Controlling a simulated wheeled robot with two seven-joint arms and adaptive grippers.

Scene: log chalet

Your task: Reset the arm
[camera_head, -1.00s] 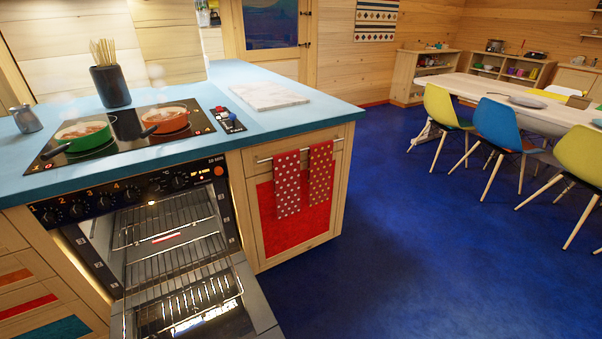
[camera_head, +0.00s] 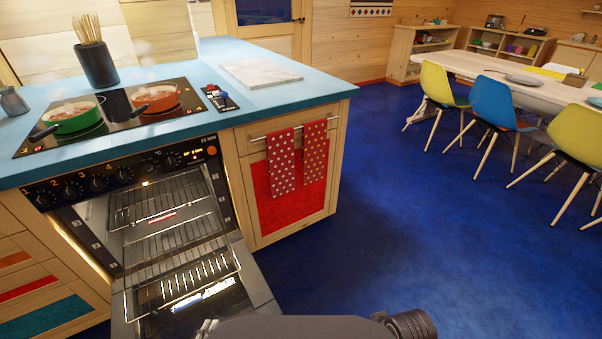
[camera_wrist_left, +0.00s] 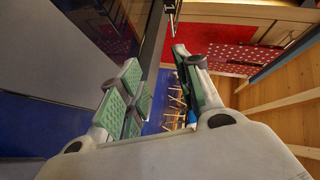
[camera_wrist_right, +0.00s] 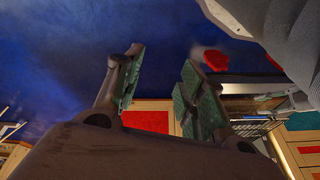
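My left gripper (camera_wrist_left: 158,60) shows in the left wrist view, with its green-padded fingers apart and nothing between them. In the right wrist view my right gripper (camera_wrist_right: 163,60) also has its padded fingers apart and is empty. In the head view, a dark grey part of my own arm rises at the bottom edge, in front of the oven. A small pale piece at its left end may be part of my left gripper, but too little shows to tell.
The oven door (camera_head: 190,285) is open, low in front of the cooker. Two pots, green (camera_head: 72,117) and orange (camera_head: 155,97), stand on the hob. Spotted towels (camera_head: 281,160) hang on the counter front. Blue floor (camera_head: 400,220) is clear toward the chairs (camera_head: 493,103).

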